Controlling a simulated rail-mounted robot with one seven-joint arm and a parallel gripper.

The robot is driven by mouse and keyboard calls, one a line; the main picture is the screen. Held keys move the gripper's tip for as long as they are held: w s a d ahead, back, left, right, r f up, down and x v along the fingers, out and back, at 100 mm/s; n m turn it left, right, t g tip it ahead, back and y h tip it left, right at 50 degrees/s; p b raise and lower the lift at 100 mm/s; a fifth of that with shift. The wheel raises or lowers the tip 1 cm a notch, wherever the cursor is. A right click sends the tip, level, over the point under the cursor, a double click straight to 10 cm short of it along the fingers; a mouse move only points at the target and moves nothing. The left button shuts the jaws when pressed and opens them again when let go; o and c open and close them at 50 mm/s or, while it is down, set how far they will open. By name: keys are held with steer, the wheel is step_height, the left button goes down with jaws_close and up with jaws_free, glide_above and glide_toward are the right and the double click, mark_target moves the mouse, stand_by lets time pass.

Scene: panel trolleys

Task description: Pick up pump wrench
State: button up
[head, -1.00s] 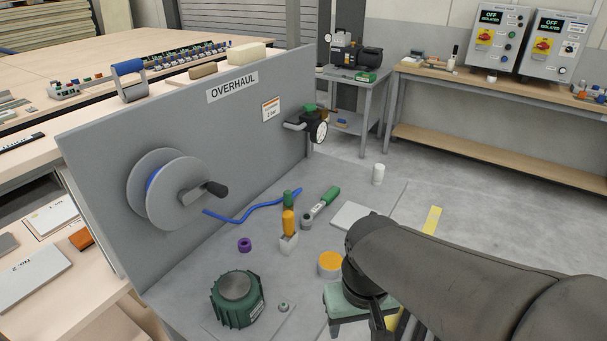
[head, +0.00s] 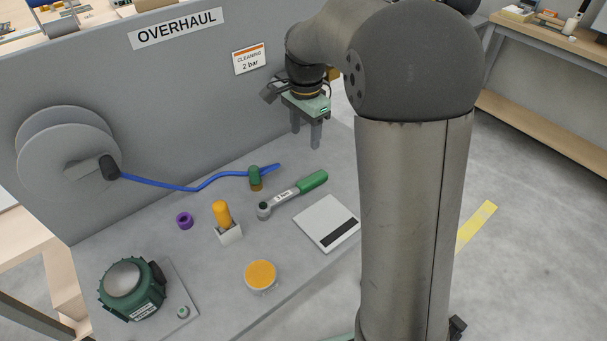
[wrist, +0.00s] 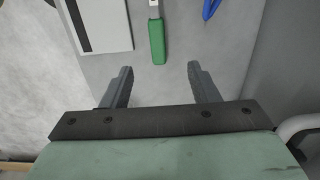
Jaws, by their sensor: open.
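The wrench (head: 285,194) has a green handle, a grey shaft with a small white label, and a round dark head. It lies flat on the grey bench, with its handle end toward the back right. In the wrist view its green handle (wrist: 157,42) is at the top, a little beyond the line between my fingertips. My gripper (head: 306,136) is open and empty, with fingers pointing down above the bench, beyond the handle end and near the panel. The wrist view shows both fingers (wrist: 160,68) apart, with nothing between them. The label text is too small to read surely.
An orange-handled tool (head: 222,214) stands in a holder. The OVERHAUL panel (head: 120,90) borders the bench.

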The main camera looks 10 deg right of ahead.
glide_above(306, 181)
steer(key=f, duration=1.2)
steer(key=shift+w+a+p, duration=0.15)
steer(key=shift+a+p, duration=0.1)
steer(key=shift+p, duration=0.1)
steer(key=shift+s+d+f+p, duration=0.1)
steer(key=shift+s+f+p, duration=0.1)
steer(key=shift+f, duration=1.1)
steer(key=shift+s+d+f+p, duration=0.1)
steer(key=shift+f+p, duration=0.1)
steer(key=shift+f, duration=1.1)
steer(key=shift+w, duration=0.1)
jaws_close()
